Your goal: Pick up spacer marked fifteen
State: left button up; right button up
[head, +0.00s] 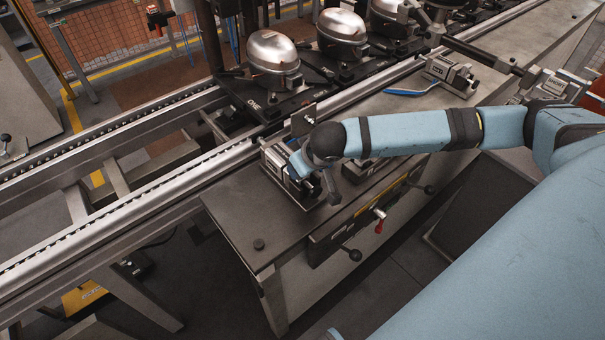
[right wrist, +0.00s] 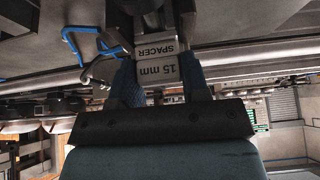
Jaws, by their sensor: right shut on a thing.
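The spacer (right wrist: 158,72), a grey metal block lettered "15 mm SPACER", shows upside down in the right wrist view. My right gripper (right wrist: 162,84) has its two blue fingers on either side of the block and is shut on it. In the head view my right gripper (head: 300,165) reaches down at a metal fixture (head: 283,172) near the left end of the steel bench (head: 245,215). The wrist hides most of the fixture, and I cannot make out the spacer there. Whether the spacer still touches the fixture I cannot tell. My left gripper is out of view.
Domed compressors (head: 273,52) stand on dark pallets along the conveyor rail (head: 130,208) behind the bench. Another metal fixture (head: 450,72) and a blue-handled tool (head: 412,91) lie farther along the bench. The bench's near left corner is mostly clear.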

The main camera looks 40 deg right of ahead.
jog(key=shift+r, duration=0.15)
notch_tip(320, 180, up, 20)
jog(key=p, duration=0.2)
dwell(0.4)
